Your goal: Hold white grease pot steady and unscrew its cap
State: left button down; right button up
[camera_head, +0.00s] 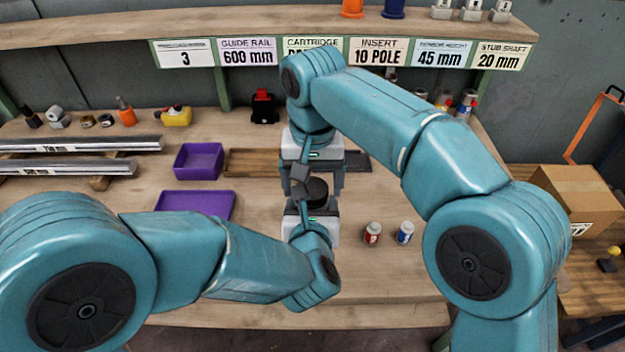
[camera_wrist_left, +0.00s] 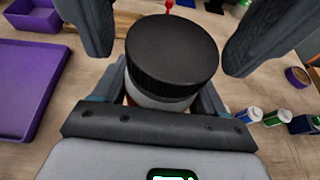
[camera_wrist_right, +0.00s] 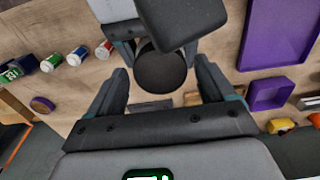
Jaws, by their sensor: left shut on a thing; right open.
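The white grease pot (camera_wrist_left: 160,103) with its wide black cap (camera_wrist_left: 172,50) stands upright in my left gripper (camera_head: 314,222). The left fingers are shut around the pot's body below the cap. The cap also shows in the head view (camera_head: 316,190) and in the right wrist view (camera_wrist_right: 160,71). Most of the white body is hidden by the cap and left gripper. My right gripper (camera_head: 313,188) is open. Its fingers reach in from the far side, one on each side of the cap, with visible gaps in the right wrist view. The cap looks seated on the pot.
A purple bin (camera_head: 198,161) and a purple tray (camera_head: 194,206) lie left of the grippers. A red-labelled pot (camera_head: 372,233) and a blue-labelled pot (camera_head: 404,232) stand to the right. Metal rails (camera_head: 80,144) lie far left. Bare bench shows at front right.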

jog(key=c, duration=1.1)
jog(key=n, duration=0.2)
jog(key=shift+n, duration=0.4)
jog(key=shift+r, duration=0.15)
jog(key=shift+r, duration=0.9)
jog(key=shift+r, duration=0.1)
